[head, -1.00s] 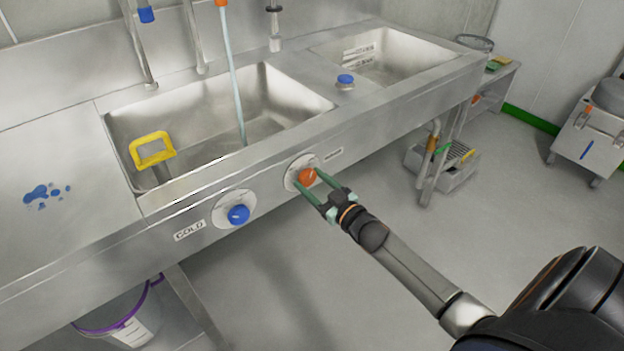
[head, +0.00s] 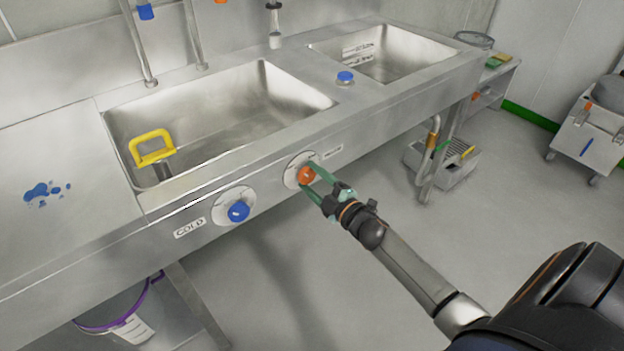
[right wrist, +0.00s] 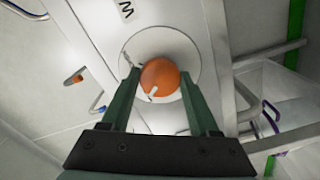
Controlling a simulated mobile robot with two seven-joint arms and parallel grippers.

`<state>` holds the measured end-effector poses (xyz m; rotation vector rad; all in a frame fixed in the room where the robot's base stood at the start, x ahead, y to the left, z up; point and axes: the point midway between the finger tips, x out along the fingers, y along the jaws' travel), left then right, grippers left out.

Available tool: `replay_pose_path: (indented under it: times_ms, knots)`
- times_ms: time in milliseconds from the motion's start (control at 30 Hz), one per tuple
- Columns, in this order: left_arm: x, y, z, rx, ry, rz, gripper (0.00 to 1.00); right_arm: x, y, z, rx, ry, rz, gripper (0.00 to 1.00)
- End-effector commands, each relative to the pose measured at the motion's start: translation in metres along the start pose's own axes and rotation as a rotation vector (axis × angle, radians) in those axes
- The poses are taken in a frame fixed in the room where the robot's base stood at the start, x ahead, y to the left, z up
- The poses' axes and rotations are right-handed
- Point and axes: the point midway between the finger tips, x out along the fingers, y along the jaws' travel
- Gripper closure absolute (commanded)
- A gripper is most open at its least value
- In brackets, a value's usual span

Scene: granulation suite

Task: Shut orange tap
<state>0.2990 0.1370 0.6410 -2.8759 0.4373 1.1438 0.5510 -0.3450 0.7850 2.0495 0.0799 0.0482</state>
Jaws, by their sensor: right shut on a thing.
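The orange tap (head: 306,175) is a round knob on a pale dial on the front panel of the steel sink unit. My right gripper (head: 311,177) is at the tap, with its green fingers on either side of the knob. In the right wrist view the orange tap (right wrist: 160,77) sits between the fingertips of the right gripper (right wrist: 157,84), which is shut on it. A white mark shows on the knob's face there. No water runs from the orange-tipped spout above the large basin. My left gripper is not in view.
A blue tap (head: 238,211) with a COLD label sits left of the orange one. A blue knob (head: 345,78) is on the ledge between the basins. A yellow-handled tool (head: 152,147) stands in the large basin. A purple-rimmed bucket (head: 125,318) is below.

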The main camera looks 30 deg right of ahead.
Motion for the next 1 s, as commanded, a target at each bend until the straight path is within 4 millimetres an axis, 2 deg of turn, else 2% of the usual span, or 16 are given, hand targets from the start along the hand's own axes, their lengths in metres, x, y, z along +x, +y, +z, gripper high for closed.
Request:
replay_pose_path:
  times_ms: [400, 900, 933, 1000]
  knots:
    - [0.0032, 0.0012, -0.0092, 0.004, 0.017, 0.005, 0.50, 0.0001, 0.0001, -0.0010, -0.165, 0.003, 0.001, 0.94]
    - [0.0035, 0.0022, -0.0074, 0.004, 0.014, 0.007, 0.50, 0.0001, 0.0001, -0.0011, -0.185, 0.003, 0.000, 0.94]
    - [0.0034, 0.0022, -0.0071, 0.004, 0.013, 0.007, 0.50, 0.0001, 0.0001, -0.0011, -0.185, 0.003, 0.000, 0.37]
    - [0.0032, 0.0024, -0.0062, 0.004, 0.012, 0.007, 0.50, 0.0001, 0.0001, -0.0010, -0.185, 0.003, 0.000, 0.29]
